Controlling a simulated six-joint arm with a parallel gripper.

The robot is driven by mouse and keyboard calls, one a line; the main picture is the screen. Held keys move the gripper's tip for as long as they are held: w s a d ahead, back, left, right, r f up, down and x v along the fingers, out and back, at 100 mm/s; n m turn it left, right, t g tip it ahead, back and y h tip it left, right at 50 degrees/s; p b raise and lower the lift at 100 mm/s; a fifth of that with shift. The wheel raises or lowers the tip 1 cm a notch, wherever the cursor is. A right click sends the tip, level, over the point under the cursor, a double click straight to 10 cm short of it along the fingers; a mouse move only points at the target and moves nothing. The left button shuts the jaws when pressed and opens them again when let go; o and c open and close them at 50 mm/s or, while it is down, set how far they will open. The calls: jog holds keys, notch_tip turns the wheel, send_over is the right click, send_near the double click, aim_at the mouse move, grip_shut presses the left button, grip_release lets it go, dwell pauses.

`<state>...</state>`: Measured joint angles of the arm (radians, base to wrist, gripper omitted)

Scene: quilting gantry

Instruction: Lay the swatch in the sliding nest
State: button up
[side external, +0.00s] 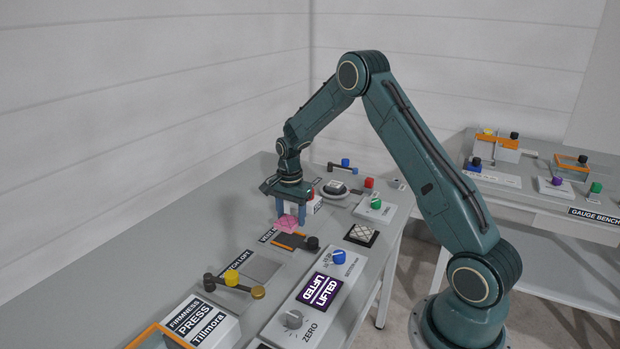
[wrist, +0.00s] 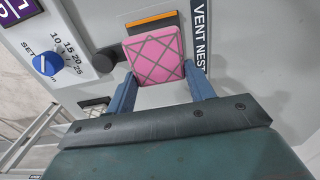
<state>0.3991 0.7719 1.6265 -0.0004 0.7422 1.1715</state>
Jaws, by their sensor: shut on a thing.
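The pink swatch (side external: 287,224) is a square pad with a grey diamond pattern, clear in the wrist view (wrist: 154,56). My gripper (wrist: 160,68) is shut on it, with one blue finger at each side; the fingers also show in the side view (side external: 291,214). The sliding nest (side external: 289,241) is a dark plate with an orange edge and a black knob (side external: 312,243). In the wrist view its orange edge (wrist: 150,20) shows just beyond the swatch, beside the "VENT NEST" label (wrist: 200,38). The swatch hides part of the nest; I cannot tell whether they touch.
A white quilted pad (side external: 361,233) lies on a black base to the right. A lever with yellow knob (side external: 231,278) is at the near left. A white box stands behind the gripper.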

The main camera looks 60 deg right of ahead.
aim_at(292, 236)
jog(key=shift+f, duration=0.1)
jog(key=shift+f, duration=2.05)
jog(key=shift+f, duration=0.15)
jog(key=o, duration=0.9)
jog(key=shift+o, duration=0.2)
notch_tip(292, 236, up, 12)
jog(key=shift+r, duration=0.15)
